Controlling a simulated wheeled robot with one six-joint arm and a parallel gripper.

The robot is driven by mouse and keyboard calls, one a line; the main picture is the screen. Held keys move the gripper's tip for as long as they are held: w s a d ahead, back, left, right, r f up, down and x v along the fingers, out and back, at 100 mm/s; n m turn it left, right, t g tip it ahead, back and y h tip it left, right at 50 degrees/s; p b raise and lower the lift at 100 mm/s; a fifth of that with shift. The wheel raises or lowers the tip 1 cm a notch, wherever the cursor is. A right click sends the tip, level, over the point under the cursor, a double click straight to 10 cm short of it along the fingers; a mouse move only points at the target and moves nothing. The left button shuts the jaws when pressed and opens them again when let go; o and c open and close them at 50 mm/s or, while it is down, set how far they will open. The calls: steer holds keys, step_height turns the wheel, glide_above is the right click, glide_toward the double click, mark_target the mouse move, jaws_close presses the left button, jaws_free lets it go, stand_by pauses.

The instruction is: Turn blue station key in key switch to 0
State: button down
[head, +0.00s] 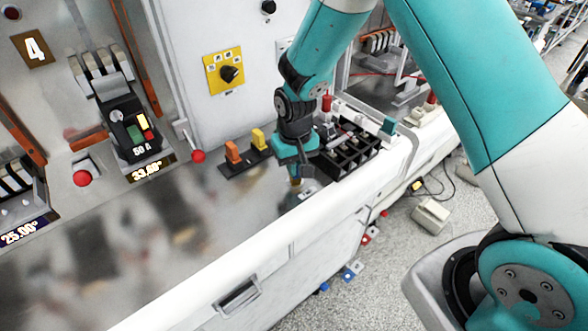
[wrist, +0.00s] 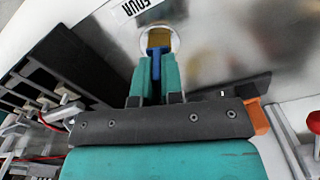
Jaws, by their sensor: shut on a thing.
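My gripper (head: 295,172) points down at the bench top near its front edge. In the wrist view its teal fingers (wrist: 157,72) are shut on the narrow blue station key (wrist: 156,62). The key stands at the brass face of the round key switch (wrist: 159,37), which has a pale ring. In the head view a bit of brass shows under the fingertips, and the blue key cannot be made out. I cannot read any position marks on the switch.
A black compartment tray (head: 350,150) stands close right of my gripper. A black strip holds an orange key (head: 232,151) and a yellow key (head: 258,139) to the left. A yellow selector plate (head: 224,70) is on the panel behind. The bench's left front (head: 130,270) is clear.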

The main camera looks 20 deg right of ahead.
steer(key=shift+n, duration=2)
steer(key=c, duration=1.2)
jaws_free()
steer(key=shift+o, duration=0.2)
steer(key=shift+r, duration=0.15)
